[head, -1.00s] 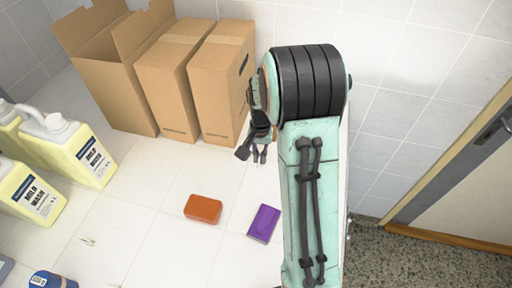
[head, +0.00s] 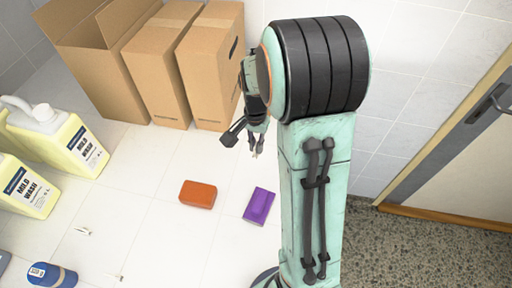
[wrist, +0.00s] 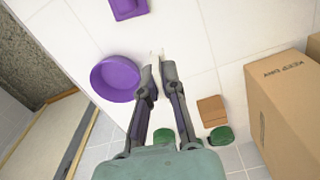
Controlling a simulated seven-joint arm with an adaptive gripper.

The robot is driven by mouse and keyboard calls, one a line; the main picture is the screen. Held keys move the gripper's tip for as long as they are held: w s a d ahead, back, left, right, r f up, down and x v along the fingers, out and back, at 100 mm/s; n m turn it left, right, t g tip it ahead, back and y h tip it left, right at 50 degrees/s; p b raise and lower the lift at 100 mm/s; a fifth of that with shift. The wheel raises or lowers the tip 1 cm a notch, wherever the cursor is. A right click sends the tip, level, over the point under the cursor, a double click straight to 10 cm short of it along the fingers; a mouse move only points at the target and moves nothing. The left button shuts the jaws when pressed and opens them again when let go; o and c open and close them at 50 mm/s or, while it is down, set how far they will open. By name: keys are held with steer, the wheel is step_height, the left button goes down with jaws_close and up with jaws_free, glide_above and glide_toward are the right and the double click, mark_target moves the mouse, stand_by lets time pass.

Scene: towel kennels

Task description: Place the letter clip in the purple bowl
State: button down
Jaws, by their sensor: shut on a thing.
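The purple bowl (wrist: 115,78) is round and sits on the white tiled surface, left of my gripper's fingertips in the wrist view. In the head view it does not show; my arm covers part of the surface. My gripper (wrist: 157,72) is shut on a small pale thing (wrist: 156,54), apparently the letter clip, which sticks out past the fingertips. The clip is small and mostly hidden by the fingers. In the head view my gripper (head: 256,144) hangs in front of the boxes, pointing down, with a pale bit at its tip.
An orange block (head: 198,194) and a purple block (head: 260,206) lie on the tiles. Cardboard boxes (head: 210,65) stand behind; yellow jugs (head: 62,140) stand left. Green items (wrist: 221,134) and a brown block (wrist: 211,110) are beside a box.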

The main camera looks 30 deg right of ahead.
steer(key=s+d+f+m, duration=0.1)
steer(key=s+d+m, duration=0.1)
steer(key=d+m, duration=0.35)
steer(key=s+d+m, duration=0.2)
steer(key=s+d, duration=0.1)
steer(key=d, duration=0.5)
steer(key=f, duration=1)
steer(key=shift+w+a+f, duration=0.15)
steer(key=shift+a+f, duration=0.05)
steer(key=shift+f, duration=0.1)
steer(key=c, duration=1.2)
jaws_free()
steer(key=shift+o, duration=0.2)
